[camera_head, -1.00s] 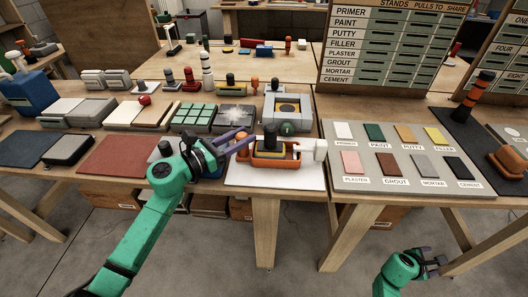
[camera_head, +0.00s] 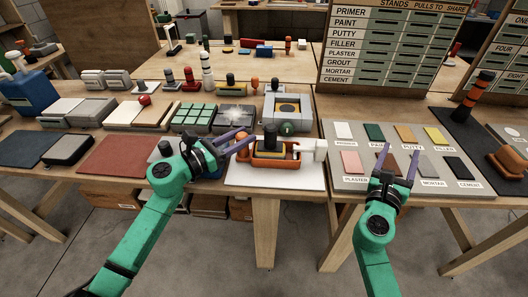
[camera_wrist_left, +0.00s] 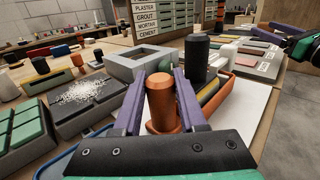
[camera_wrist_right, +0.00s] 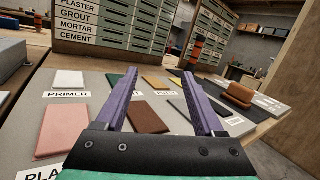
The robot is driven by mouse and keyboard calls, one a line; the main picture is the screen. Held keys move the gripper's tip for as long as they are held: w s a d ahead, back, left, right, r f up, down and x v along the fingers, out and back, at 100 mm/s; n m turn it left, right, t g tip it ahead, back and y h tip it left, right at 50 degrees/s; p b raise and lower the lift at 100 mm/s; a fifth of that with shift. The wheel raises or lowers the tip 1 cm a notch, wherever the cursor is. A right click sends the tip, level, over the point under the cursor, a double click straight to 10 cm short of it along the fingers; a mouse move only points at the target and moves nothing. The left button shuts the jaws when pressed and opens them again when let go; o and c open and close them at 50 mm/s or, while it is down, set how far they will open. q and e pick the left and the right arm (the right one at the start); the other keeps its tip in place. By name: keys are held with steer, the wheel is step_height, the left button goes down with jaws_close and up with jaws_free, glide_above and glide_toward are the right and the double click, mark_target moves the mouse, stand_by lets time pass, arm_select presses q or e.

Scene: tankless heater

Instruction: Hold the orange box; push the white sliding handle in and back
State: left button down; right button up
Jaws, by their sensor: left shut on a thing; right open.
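The orange box (camera_head: 283,162) sits on a white mat (camera_head: 300,181) at the front table's edge. A black knob (camera_head: 270,136) stands up from it. The white sliding handle (camera_head: 313,147) is at the box's right end. My left gripper (camera_head: 247,143) is at the box's left end, with its purple fingers on either side of the upright orange post (camera_wrist_left: 160,100), shut on it. My right gripper (camera_head: 398,163) is open and empty over the sample board, to the right of the white handle and apart from it. The right wrist view shows only samples between its fingers.
The grey sample board (camera_head: 340,184) holds several coloured tiles and labels. A grey square frame (camera_head: 291,104) stands behind the orange box. A speckled dark tray (camera_head: 236,117) and a green-tiled tray (camera_head: 194,117) are to the left. A slotted sign board (camera_head: 390,45) stands behind.

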mark_target(321, 140)
steer(key=s+a+n+y, duration=0.1)
steer(key=a+y, duration=0.2)
steer(key=a, duration=0.3)
steer(key=s+a+f+n+y, duration=0.1)
steer(key=a+y, duration=0.2)
steer(key=a, duration=0.3)
steer(key=s+a+n+y, duration=0.1)
steer(key=s+a+y, duration=0.1)
steer(key=a, duration=0.4)
steer(key=shift+s+f+n+t+y, duration=0.1)
steer(key=shift+f+n+t+y, duration=0.25)
steer(key=shift+y, duration=0.45)
steer(key=shift+a, duration=0.2)
steer(key=w, duration=1.2)
steer(key=shift+d, duration=0.1)
jaws_close()
steer(key=shift+s+a, duration=0.1)
steer(key=shift+a, duration=0.95)
